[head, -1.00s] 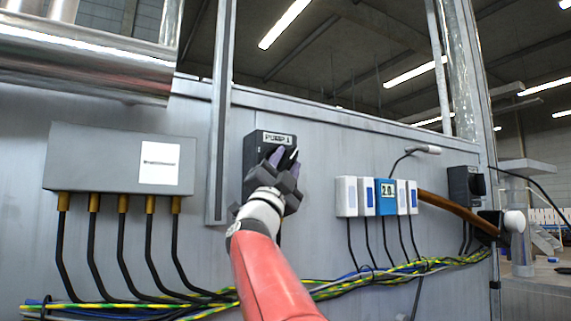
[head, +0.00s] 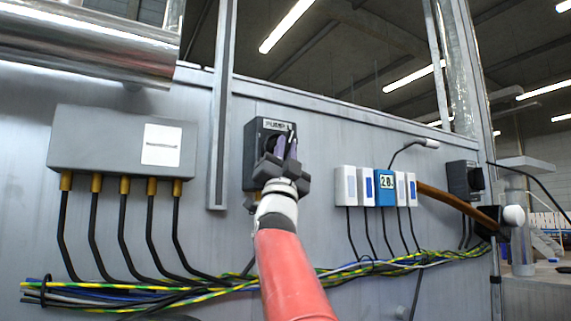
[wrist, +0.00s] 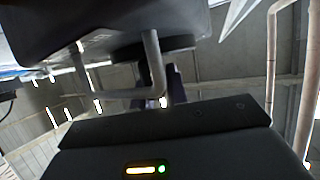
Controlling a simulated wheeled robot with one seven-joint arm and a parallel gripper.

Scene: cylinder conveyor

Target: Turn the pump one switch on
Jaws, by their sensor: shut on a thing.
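The pump one switch box (head: 254,160) is a dark grey box on the metal wall, labelled "PUMP 1" at its top. My gripper (head: 284,147) is in front of the box, its purple-grey fingers pointing up and shut on the switch knob. The fingers and palm cover most of the knob, so its setting cannot be read. In the wrist view the dark underside of the box (wrist: 90,25) fills the top, with a dark round part at the fingers. My gripper body fills the bottom of that view.
A grey junction box (head: 100,140) with several cables is at left. A vertical metal post (head: 218,130) stands left of the switch. Small white and blue modules (head: 385,187) are at right, with another dark switch box (head: 463,178) beyond. Bundled cables (head: 150,290) run below.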

